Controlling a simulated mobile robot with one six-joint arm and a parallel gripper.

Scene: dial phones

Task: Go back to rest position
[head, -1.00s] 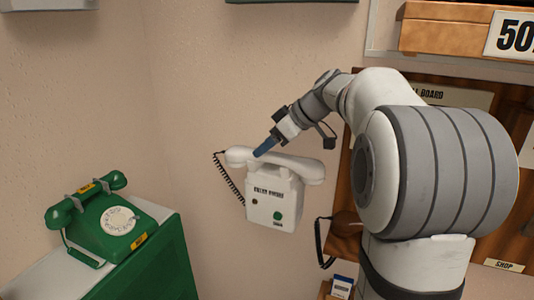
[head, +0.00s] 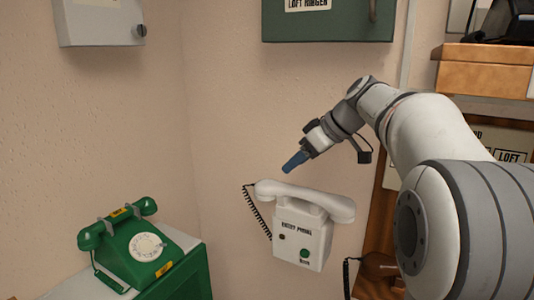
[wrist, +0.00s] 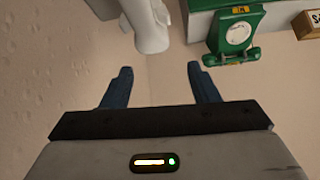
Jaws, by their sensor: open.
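My gripper (head: 290,164) is in the middle of the head view, above the white entry phone and apart from it. In the wrist view, my gripper (wrist: 160,80) has its two blue fingers spread wide with nothing between them. The white entry phone (head: 300,240) is on the wall, with its white handset (head: 305,198) lying across its top. Part of the white phone (wrist: 150,30) shows at the top of the wrist view.
A green dial phone (head: 135,250) sits on a green cabinet (head: 185,275) at lower left; it also shows in the wrist view (wrist: 238,32). A green loft ringer box (head: 330,25) and a grey box (head: 100,22) hang above. Wooden boards and a shelf (head: 485,75) are at right.

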